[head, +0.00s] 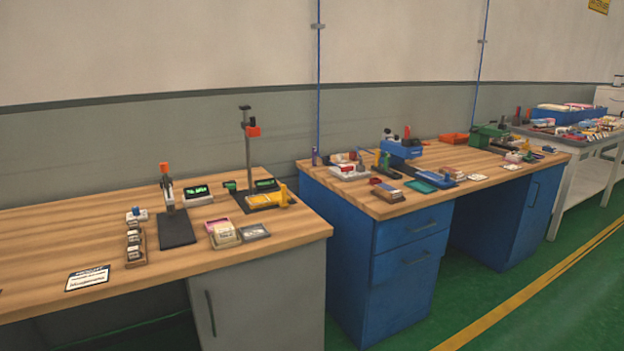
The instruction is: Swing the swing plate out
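I cannot pick out a swing plate for certain at this distance. A blue bench device (402,149) with dark knobs on top stands on the blue workbench. On the left workbench stands a small upright stand (169,190) with an orange top and a dark base. To its right is a taller stand (248,150) with an orange-red clamp on its post and a dark base. A green device (486,135) stands toward the back right of the blue workbench. Neither of my grippers shows in the head view.
The left workbench (40,245) has a wooden top, clear at its left. The blue workbench (405,212) carries several small parts and trays. A grey table (583,165) with a blue bin (565,116) stands at right. Green floor (570,310) with a yellow line is open in front.

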